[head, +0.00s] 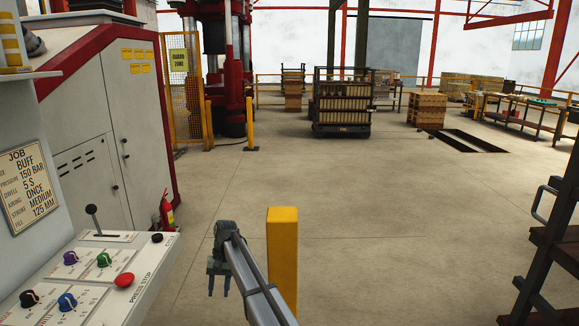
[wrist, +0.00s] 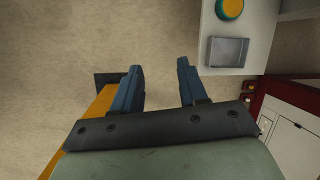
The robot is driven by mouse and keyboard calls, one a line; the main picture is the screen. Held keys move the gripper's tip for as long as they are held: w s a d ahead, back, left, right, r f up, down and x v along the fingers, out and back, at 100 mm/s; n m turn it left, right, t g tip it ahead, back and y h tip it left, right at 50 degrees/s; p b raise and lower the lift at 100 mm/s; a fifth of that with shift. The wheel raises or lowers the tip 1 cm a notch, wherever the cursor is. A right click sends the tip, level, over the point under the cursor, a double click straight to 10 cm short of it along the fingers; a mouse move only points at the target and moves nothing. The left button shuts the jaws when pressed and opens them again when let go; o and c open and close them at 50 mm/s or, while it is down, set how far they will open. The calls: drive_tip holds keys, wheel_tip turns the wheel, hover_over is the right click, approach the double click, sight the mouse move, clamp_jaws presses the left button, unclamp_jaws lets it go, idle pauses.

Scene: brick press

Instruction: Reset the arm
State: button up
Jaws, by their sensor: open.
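My gripper (head: 218,288) hangs at the end of my arm, fingers pointing down, over open floor between the control console (head: 95,270) and a yellow post (head: 283,262). In the wrist view my gripper (wrist: 159,68) has its two blue-grey fingers apart, with only bare floor between them. It holds nothing and touches nothing that I can see. The console has a lever (head: 93,217), purple, green, black and blue knobs, and a red press stop button (head: 124,280).
The yellow post (wrist: 97,115) stands close beside my gripper. A white surface with a grey square plate (wrist: 227,51) is at the wrist view's upper right. A fire extinguisher (head: 167,210) stands by the white and red cabinet (head: 110,120). A dark rack (head: 550,240) is at right; mid-floor is clear.

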drive_tip(key=s+d+f+m, duration=0.1)
drive_tip(key=s+d+f, duration=0.6)
drive_tip(key=d+f, duration=0.25)
drive_tip(key=s+d+f+g+h, duration=0.1)
drive_tip(key=s+d+f, duration=0.5)
drive_tip(key=d+f, duration=0.3)
drive_tip(key=s+d+f+m, duration=0.1)
drive_tip(key=s+d+f, duration=0.6)
drive_tip(key=f, duration=0.3)
drive_tip(key=s+d+f, duration=0.3)
drive_tip(key=s+d, duration=0.2)
drive_tip(key=s, duration=0.6)
drive_tip(key=s+d+f+g, duration=0.1)
drive_tip(key=s+d+f, duration=0.2)
drive_tip(key=s, duration=0.8)
drive_tip(key=s+d+f+g, duration=0.1)
drive_tip(key=s+d+f, duration=0.2)
drive_tip(key=s+d, duration=0.4)
drive_tip(key=s, duration=0.3)
drive_tip(key=shift+s+d+m+h, duration=0.2)
drive_tip(key=shift+s+m+h, duration=0.1)
drive_tip(key=shift+s, duration=0.1)
